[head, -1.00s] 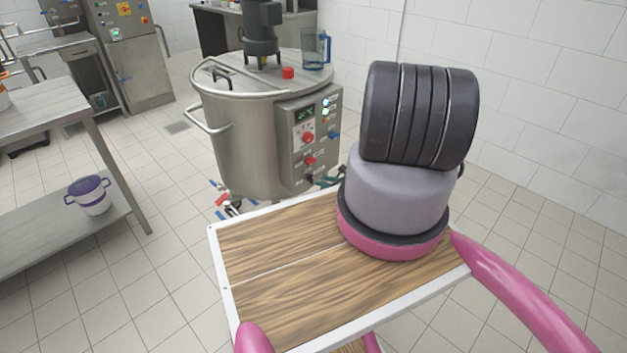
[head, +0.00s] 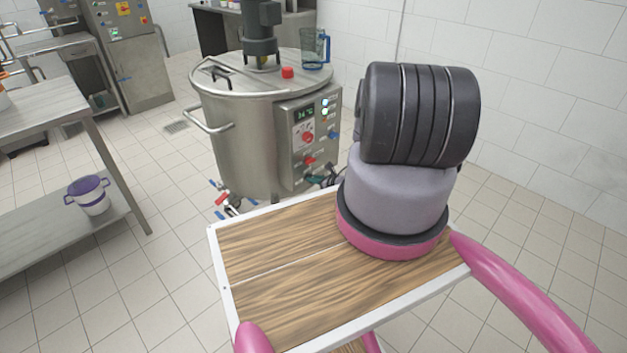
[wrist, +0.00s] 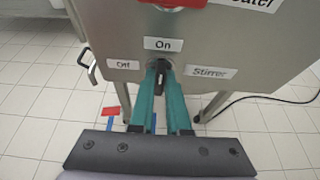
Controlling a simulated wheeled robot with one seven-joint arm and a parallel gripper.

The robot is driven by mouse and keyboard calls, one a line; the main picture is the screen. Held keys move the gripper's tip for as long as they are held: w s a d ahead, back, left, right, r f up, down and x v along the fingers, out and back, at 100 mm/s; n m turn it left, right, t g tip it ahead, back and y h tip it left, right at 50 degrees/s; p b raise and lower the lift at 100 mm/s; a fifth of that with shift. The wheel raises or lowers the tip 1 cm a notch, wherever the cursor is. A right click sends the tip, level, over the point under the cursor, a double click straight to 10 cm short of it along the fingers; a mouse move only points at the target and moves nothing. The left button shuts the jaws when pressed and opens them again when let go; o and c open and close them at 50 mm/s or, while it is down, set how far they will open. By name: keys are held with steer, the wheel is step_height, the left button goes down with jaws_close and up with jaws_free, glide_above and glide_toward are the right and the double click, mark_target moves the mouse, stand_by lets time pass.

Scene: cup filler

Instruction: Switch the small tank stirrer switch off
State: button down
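The stirrer switch (wrist: 162,78) is a small black knob low on the tank's control box. In the wrist view the label "On" is above it, "Off" is to its left and "Stirrer" to its right. The knob looks upright, toward "On". My gripper (wrist: 162,72) has its two teal fingers close on either side of the knob, with little gap between. The fingertips hide part of it. In the head view my gripper (head: 322,180) is small, at the lower part of the control box (head: 308,140), and the switch is hidden there.
The steel tank (head: 245,140) carries a motor, a red knob and a clear jug (head: 315,47) on its lid. Valves with red and blue handles stick out below. A metal table (head: 50,110) with a purple-and-white pot (head: 90,195) stands left. Tiled floor is free between.

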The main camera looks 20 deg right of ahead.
stand_by(0.3)
steer(key=shift+s+a+f+n+t+h, duration=0.15)
steer(key=shift+n+t+h, duration=0.6)
steer(key=shift+n, duration=1)
steer(key=shift+a+f+n+t+h, duration=0.2)
steer(key=shift+n+t+h, duration=0.6)
steer(key=shift+n, duration=1)
steer(key=shift+s+a+f+n+t+h, duration=0.15)
steer(key=shift+n+t+h, duration=0.3)
steer(key=shift+n+h, duration=0.95)
steer(key=shift+n+y, duration=0.35)
steer(key=shift+n, duration=0.2)
steer(key=c, duration=0.9)
jaws_free()
steer(key=shift+w, duration=0.1)
